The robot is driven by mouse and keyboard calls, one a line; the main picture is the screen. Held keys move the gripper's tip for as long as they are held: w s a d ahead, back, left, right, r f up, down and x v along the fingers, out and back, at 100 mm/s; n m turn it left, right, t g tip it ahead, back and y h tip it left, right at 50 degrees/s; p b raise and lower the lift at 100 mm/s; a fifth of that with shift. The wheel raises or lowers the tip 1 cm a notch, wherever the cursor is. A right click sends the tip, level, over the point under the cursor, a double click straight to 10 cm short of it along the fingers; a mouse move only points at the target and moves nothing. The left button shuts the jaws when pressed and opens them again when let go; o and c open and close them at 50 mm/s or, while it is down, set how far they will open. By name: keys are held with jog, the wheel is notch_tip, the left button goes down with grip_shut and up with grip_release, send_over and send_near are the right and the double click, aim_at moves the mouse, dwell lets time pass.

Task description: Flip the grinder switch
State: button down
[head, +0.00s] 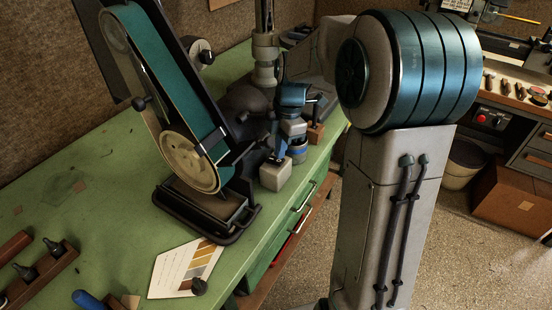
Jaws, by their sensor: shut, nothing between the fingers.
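The belt grinder (203,152), with a green belt and a pale round wheel, stands tilted on a black base on the green bench. A small pale box (275,175) sits at the right of the grinder, near the bench's front edge. My gripper (277,158) points down at the top of this box, with its fingers together and nothing held. The fingertips are small and dark here, so I cannot tell whether they touch the box. I cannot make out a switch lever; the gripper covers part of the box top.
A small wooden block (315,133) stands right of my gripper. Drawers are below.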

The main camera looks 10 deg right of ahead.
aim_at(280, 161)
jog(key=shift+f+b, duration=0.7)
jog(key=shift+f, duration=0.2)
dwell(0.6)
jog(key=shift+r, duration=0.1)
jog(key=shift+r+p, duration=2.7)
jog(key=shift+r, duration=0.7)
